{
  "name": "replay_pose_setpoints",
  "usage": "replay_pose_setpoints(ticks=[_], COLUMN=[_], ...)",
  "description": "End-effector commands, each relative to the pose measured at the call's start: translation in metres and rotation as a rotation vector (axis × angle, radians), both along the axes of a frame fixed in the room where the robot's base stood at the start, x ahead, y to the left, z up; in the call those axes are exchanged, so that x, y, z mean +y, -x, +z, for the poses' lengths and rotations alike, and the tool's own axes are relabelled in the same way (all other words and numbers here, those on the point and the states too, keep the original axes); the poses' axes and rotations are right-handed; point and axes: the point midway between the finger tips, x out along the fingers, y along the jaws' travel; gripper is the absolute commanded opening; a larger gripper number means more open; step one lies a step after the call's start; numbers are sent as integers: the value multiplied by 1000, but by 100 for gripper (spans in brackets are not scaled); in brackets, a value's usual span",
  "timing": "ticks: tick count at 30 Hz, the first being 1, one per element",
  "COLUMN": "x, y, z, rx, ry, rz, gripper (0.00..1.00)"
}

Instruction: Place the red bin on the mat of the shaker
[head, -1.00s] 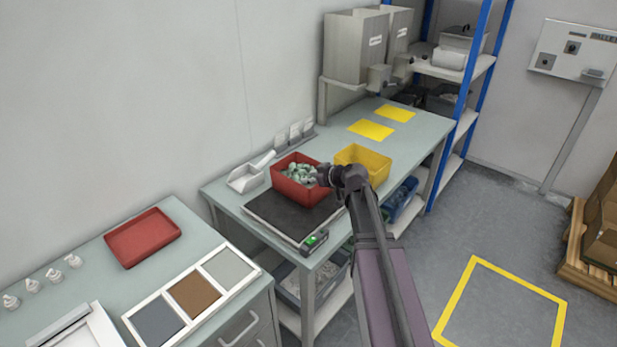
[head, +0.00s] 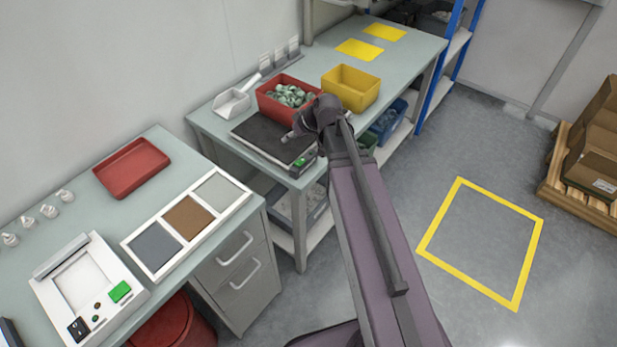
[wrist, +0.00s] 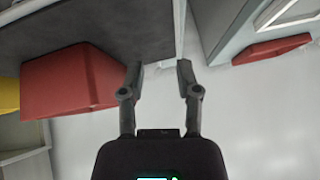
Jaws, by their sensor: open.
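The red bin (head: 287,95) stands upright, filled with pale green and white pieces, at the back of a black-topped platform (head: 262,133) with a green display. How far it rests on the platform is unclear. In the wrist view the red bin (wrist: 72,82) is left of my fingers. My gripper (head: 289,136) is near the platform's front right, in front of the bin and partly hidden by my arm. In the wrist view my gripper (wrist: 160,68) has its fingers apart with nothing between them. I cannot tell for certain which device is the shaker.
A yellow bin (head: 351,88) stands right of the red bin, and a scoop (head: 232,102) lies to its left. Two yellow mats (head: 360,49) lie farther back. The left bench holds a red tray (head: 131,167), a three-panel frame (head: 188,215) and a white device (head: 83,282).

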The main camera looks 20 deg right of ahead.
Motion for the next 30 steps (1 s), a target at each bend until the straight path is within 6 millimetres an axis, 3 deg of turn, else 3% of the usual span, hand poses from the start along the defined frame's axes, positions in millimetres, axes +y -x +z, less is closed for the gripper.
replay_pose_setpoints(ticks=[1, 6, 13, 19, 30], x=[5, 6, -5, -10, -10], y=[22, 77, 134, 151, 151], z=[-8, -28, -38, -39, -39], rx=[73, 312, 515, 571, 574], ry=[24, 127, 276, 333, 336], rz=[-22, -156, -363, -453, -460], gripper=[43, 43, 43, 43, 43])
